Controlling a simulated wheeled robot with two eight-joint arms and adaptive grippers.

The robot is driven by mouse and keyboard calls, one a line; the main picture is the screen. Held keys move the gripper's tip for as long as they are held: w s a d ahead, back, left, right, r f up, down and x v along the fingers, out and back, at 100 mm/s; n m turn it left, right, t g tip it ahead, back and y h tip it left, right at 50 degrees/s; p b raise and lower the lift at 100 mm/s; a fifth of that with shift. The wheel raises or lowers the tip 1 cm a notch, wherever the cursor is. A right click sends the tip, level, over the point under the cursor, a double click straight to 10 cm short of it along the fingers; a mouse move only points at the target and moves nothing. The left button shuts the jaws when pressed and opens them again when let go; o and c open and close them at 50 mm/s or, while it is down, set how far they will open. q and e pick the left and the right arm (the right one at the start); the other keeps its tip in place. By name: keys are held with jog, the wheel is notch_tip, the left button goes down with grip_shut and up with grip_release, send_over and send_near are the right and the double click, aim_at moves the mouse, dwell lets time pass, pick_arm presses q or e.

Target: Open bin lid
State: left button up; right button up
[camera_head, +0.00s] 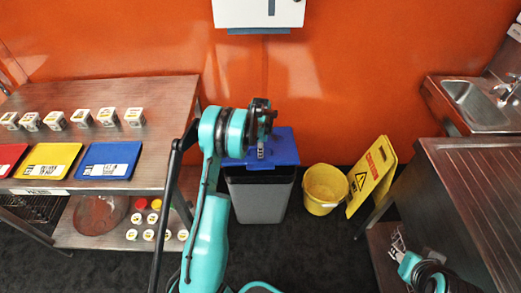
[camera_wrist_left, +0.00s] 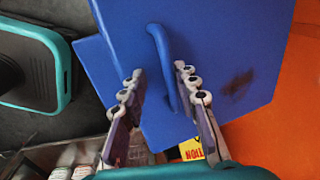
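The bin (camera_head: 258,195) has a grey and black body and a blue lid (camera_head: 287,147), and stands on the floor against the orange wall. The lid appears to lie flat on it. My left gripper (camera_head: 261,145) is over the lid and hides part of it. In the left wrist view the lid (camera_wrist_left: 225,50) fills the middle, with a curved blue handle (camera_wrist_left: 162,60). The fingers of my left gripper (camera_wrist_left: 160,84) are apart, one on each side of the handle, and no contact is visible. My right gripper (camera_head: 440,278) is low at the right, partly cut off.
A yellow bucket (camera_head: 325,188) and a yellow wet-floor sign (camera_head: 371,177) stand right of the bin. A steel table (camera_head: 165,90) with trays and small containers is at the left. A steel counter (camera_head: 480,190) and a sink (camera_head: 475,103) are at the right. Dark floor (camera_head: 310,250) is open in front.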

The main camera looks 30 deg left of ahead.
pick_arm(q)
notch_tip(320, 180, up, 10)
jog(key=w+g+p, duration=0.1)
jog(key=w+p, duration=0.1)
jog(key=p, duration=0.4)
jog(key=shift+h, duration=0.3)
jog(key=f+b, duration=0.1)
jog(key=f, duration=0.1)
jog(key=f+b, duration=0.1)
jog(key=f, duration=0.2)
jog(key=f+b, duration=0.1)
jog(key=f, duration=0.2)
jog(key=shift+s+a, duration=0.15)
jog(key=shift+s, duration=0.2)
grip_shut()
jog(key=shift+r, duration=0.1)
